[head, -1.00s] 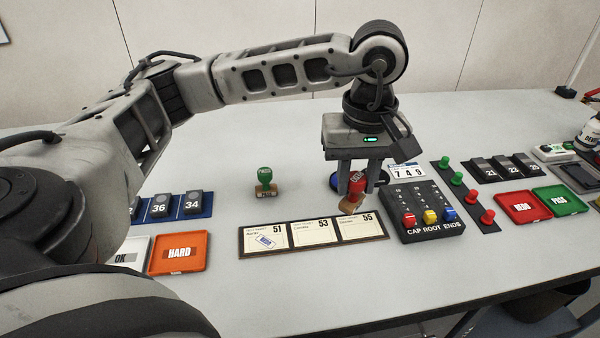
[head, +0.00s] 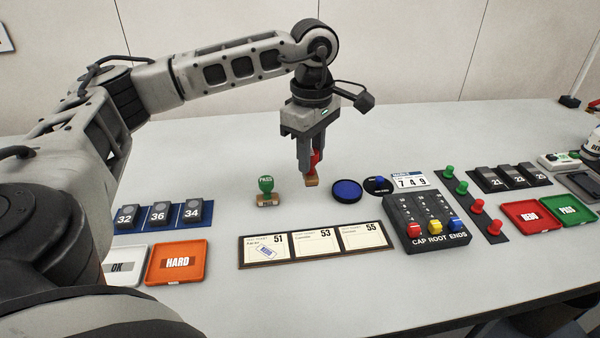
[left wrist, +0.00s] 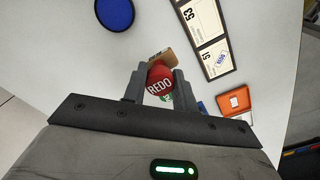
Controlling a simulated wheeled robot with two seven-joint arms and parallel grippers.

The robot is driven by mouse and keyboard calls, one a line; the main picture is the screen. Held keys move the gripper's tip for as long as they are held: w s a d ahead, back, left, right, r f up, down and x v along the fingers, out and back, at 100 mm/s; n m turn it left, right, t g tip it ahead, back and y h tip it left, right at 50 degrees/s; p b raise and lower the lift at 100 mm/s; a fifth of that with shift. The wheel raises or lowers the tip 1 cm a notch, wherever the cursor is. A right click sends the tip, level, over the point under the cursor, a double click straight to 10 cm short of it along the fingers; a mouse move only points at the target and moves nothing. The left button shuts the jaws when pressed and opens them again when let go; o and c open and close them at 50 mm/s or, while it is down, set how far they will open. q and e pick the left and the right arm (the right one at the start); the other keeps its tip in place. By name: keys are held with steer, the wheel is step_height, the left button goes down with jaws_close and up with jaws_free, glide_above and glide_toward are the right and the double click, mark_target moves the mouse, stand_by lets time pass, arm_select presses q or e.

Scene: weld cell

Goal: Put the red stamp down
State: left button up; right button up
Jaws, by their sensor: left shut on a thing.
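The red stamp (head: 315,161), with a wooden base, is held upright between the fingers of my left gripper (head: 310,168). In the left wrist view the red knob (left wrist: 160,82) reads REDO and sits between both fingers. Its base is at or just above the table, right of the green PASS stamp (head: 266,186); I cannot tell whether it touches. The green stamp stands upright on the table, apart from my gripper. My right gripper is not in view.
A blue ink pad (head: 346,190) lies right of the red stamp. A ticket board (head: 316,243) lies in front, with a blue mark on ticket 51. A switch box (head: 428,217), an orange HARD tray (head: 177,262) and a row of number blocks (head: 160,214) stand around. Bare table lies behind.

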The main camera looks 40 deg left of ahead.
arm_select(q)
steer(key=a+f, duration=0.1)
steer(key=f, duration=0.1)
steer(key=a+f, duration=0.1)
steer(key=f, duration=0.1)
steer(key=w+a+f+p, duration=0.1)
steer(key=f, duration=0.2)
steer(key=shift+a+f, duration=0.1)
steer(key=shift+a, duration=0.3)
steer(key=shift+f, duration=0.55)
steer(key=o, duration=0.8)
step_height(320, 180, up, 12)
steer(key=shift+d+r+b, duration=0.1)
steer(key=shift+r+b, duration=0.05)
steer(key=shift+b, duration=0.3)
